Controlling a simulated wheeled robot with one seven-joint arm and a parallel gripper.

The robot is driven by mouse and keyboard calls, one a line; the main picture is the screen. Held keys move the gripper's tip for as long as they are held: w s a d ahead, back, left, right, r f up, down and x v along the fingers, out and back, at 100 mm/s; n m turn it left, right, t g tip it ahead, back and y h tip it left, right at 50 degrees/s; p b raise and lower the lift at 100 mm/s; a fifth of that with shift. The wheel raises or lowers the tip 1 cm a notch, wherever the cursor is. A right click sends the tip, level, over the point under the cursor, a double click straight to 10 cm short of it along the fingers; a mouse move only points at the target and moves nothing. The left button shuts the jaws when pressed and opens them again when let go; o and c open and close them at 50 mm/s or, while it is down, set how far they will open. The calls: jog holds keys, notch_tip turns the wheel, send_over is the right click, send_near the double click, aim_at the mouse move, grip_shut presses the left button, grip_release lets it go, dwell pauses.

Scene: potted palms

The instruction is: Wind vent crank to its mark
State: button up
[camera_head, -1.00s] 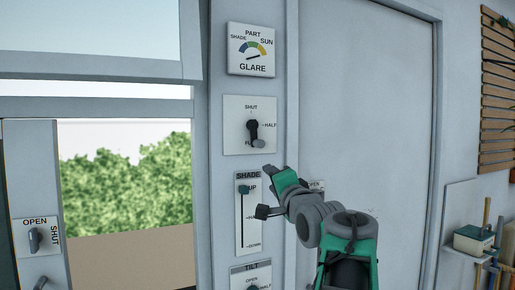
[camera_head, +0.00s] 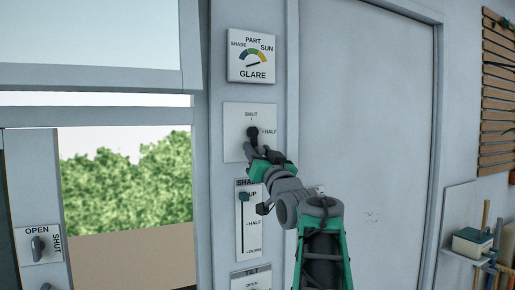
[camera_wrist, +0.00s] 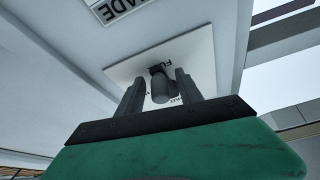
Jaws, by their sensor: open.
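The dark vent crank (camera_head: 252,132) sits on a white plate (camera_head: 232,128) marked SHUT at the top and HALF at the right. Its hub is dark, and my gripper covers its lower end and the bottom of the plate in the head view. My gripper (camera_head: 261,152) is open at the lower part of the plate. In the wrist view, the crank's grey knob (camera_wrist: 162,92) stands between the two open fingers of my gripper (camera_wrist: 160,79). I cannot tell whether either finger touches it. The FULL lettering shows partly behind the knob.
The GLARE dial (camera_head: 251,57) is above the crank plate. The SHADE slider panel (camera_head: 247,235) is close below my gripper, with a TILT panel (camera_head: 251,274) under it. A panel with an OPEN/SHUT handle (camera_head: 37,247) is at left. A shelf (camera_head: 462,252) is at right.

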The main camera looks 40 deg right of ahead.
jog(key=c, duration=0.9)
grip_shut()
jog(key=shift+a, duration=0.1)
